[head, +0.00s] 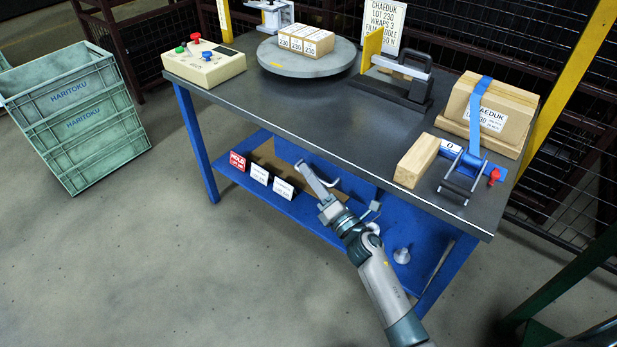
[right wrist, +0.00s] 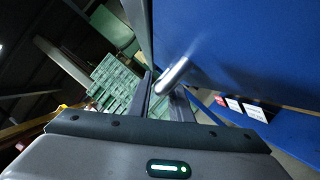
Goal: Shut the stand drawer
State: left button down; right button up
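A blue panel (right wrist: 235,45) with a short metal handle (right wrist: 173,75) fills the upper right of the right wrist view; it looks like the stand drawer's front. In the head view the drawer is mostly hidden under the tabletop, and I cannot tell how far out it stands. My right gripper (head: 324,178) is in front of the stand, below the tabletop's front edge. Its fingers are apart, and in the right wrist view the handle shows between them; contact is not clear. My left gripper is not in view.
The dark tabletop (head: 290,115) holds a round turntable (head: 290,64), a control box (head: 205,66), wrapped boxes and a wooden block (head: 416,160). The lower blue shelf (head: 290,207) holds small signs. Green crates (head: 75,115) stand at left. The floor in front is clear.

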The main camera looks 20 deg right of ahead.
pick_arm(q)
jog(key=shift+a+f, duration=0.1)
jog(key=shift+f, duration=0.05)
